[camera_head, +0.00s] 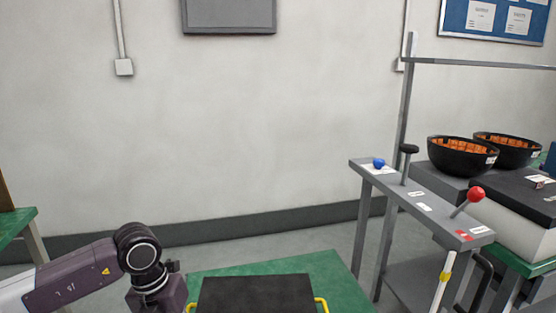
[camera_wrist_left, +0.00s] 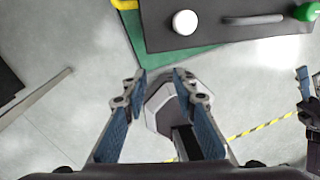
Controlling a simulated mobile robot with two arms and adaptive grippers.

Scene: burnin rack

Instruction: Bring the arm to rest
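My left arm (camera_head: 75,275) comes in from the left in the head view, bent at a dark round joint; its gripper is below the picture there. In the left wrist view my left gripper (camera_wrist_left: 160,75) is open. Its two blue-padded fingers stand apart with nothing between them, above the floor. A dark part at the right edge of the left wrist view may be my right gripper (camera_wrist_left: 311,108); it is cut off, and its state cannot be made out.
A dark panel (camera_head: 257,293) with yellow handles lies on a green table (camera_head: 335,275). A grey lever stand (camera_head: 430,205) with blue, black and red knobs is at right. Beyond it are black bowls (camera_head: 462,160). A green table corner (camera_head: 15,222) is at left.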

